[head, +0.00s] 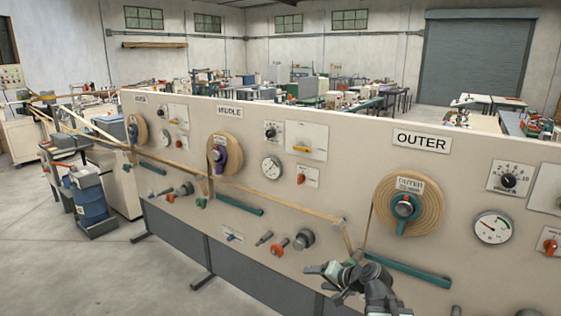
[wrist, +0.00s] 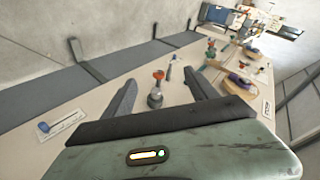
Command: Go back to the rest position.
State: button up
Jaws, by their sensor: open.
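My gripper (head: 330,277) is in front of the lower part of the panel in the head view, below and left of the OUTER reel (head: 425,208). In the wrist view the two dark fingers of my gripper (wrist: 160,92) stand wide apart with nothing held between them. Beyond the fingers, the wrist view shows a red-orange knob on a grey fitting (wrist: 156,90), apart from the fingers. In the head view my arm hides a small part of the panel's lower edge.
The beige panel (head: 330,130) carries the MIDDLE reel (head: 225,155), gauges, switches and green bars. Tan strips run along it. A blue drum (head: 91,200) stands at the left. Open concrete floor (head: 60,285) lies at the lower left. Benches stand behind the panel.

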jog(key=s+a+f+n+g+h, duration=0.2)
jog(key=s+a+f+n+g, duration=0.25)
jog(key=s+f, duration=0.2)
jog(key=s+d+f+g+h, duration=0.3)
jog(key=s+d+g+h, duration=0.1)
jog(key=s+d, duration=0.4)
jog(key=shift+s, duration=0.5)
